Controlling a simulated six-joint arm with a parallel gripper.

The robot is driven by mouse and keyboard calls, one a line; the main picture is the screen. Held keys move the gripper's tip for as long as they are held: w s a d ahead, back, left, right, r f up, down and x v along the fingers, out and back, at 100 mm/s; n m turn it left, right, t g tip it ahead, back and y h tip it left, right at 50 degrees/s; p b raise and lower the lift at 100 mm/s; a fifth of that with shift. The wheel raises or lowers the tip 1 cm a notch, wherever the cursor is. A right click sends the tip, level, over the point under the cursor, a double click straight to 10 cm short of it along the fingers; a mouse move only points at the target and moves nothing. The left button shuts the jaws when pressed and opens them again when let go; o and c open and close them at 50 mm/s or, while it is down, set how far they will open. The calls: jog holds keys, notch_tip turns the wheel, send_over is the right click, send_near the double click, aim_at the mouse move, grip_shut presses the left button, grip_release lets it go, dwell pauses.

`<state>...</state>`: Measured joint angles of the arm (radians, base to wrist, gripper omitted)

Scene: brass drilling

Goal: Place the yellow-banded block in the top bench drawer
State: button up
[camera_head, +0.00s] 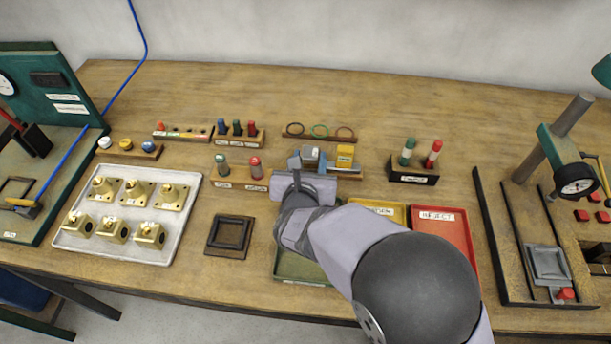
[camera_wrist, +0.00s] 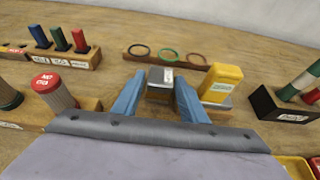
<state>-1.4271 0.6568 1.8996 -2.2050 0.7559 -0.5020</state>
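A yellow block with a pale label (camera_head: 345,156) stands on a small wooden rack (camera_head: 348,174); it also shows in the wrist view (camera_wrist: 222,84). A grey block with a white label (camera_head: 310,153) stands just left of it and shows in the wrist view (camera_wrist: 160,80). I cannot tell for sure which one is the yellow-banded block. My gripper (camera_head: 312,165) is open, its blue fingers either side of the grey block in the wrist view (camera_wrist: 159,90). Contact is not visible. The yellow block is outside the right finger. No bench drawer shows.
Left of my arm are a white tray (camera_head: 77,236) of brass parts and a dark square frame (camera_head: 229,235). A red tray (camera_head: 460,218) and a yellow tray (camera_head: 397,208) lie on the right. Small racks of pegs and rings stand nearby. The back of the bench is clear.

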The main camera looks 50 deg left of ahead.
jog(key=b+v, duration=0.1)
jog(key=v, duration=1)
jog(key=o, duration=0.4)
jog(key=shift+d, duration=0.1)
jog(key=shift+c, duration=0.2)
jog(key=w+a+p, duration=0.2)
jog(key=shift+w+a+f+p, duration=0.1)
jog(key=shift+w+a+p, duration=0.15)
jog(key=shift+a+p, duration=0.1)
jog(key=shift+f+p+x, duration=0.1)
jog(key=shift+p+x, duration=0.7)
jog(key=shift+x, duration=1.3)
jog(key=shift+f+p+x, duration=0.15)
jog(key=shift+p+x, duration=0.6)
jog(key=shift+x, duration=1.35)
jog(key=shift+d, duration=0.15)
jog(key=c, duration=1.3)
jog(key=shift+r, duration=0.15)
grip_shut()
